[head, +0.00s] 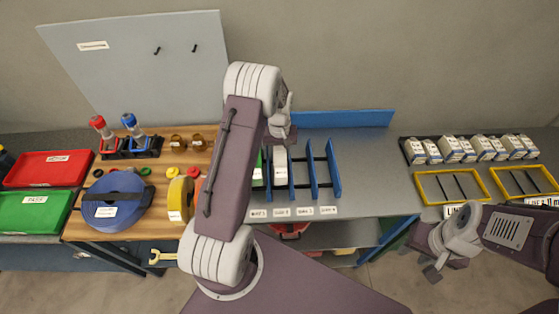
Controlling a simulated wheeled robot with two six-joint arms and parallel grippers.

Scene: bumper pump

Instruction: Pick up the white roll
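I cannot make out a white roll for certain. A narrow white item (281,165) stands in a slot of the blue-walled rack (334,170) at the middle of the bench; its shape is too small to tell. A large blue roll (128,216) and a yellow roll (176,200) are on the wooden top at the left. My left arm crosses the middle, and its gripper (281,128) is above and behind the rack, partly hidden by its own wrist. My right gripper (434,268) hangs low in front of the bench at the right, with nothing visible in it. Its finger gap is unclear.
Red (46,169) and green (34,212) trays lie far left. Two bottles in holders (131,147) stand behind the blue roll. Yellow-framed trays (450,186) and a row of white boxes (468,150) are at right. The grey bench top right of the rack is clear.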

